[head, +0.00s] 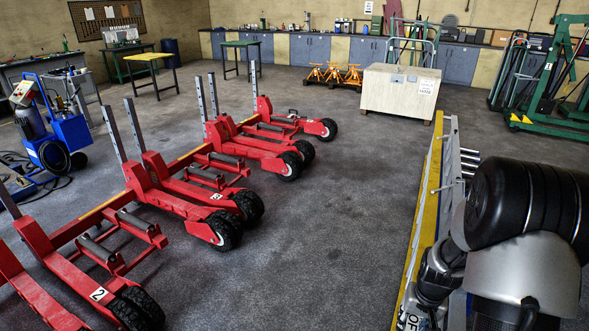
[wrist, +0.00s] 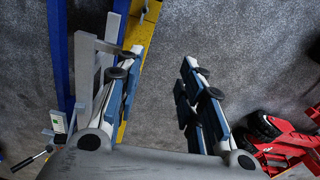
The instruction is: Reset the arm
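My arm (head: 525,235) fills the lower right of the head view, folded beside a long yellow and silver rail. The gripper's fingers cannot be made out in the head view. In the wrist view my gripper (wrist: 163,60) has its two blue-grey fingers wide apart, with only the dark floor between them. The left finger overlaps the yellow strip (wrist: 141,35) in the picture; I cannot tell how far apart they are in depth. No held thing shows.
Several red wheeled jacks (head: 190,205) stand at left; one red jack (wrist: 285,140) shows at right in the wrist view. The yellow rail (head: 428,200) is beside my arm. A wooden crate (head: 385,95) stands behind. The middle floor is clear.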

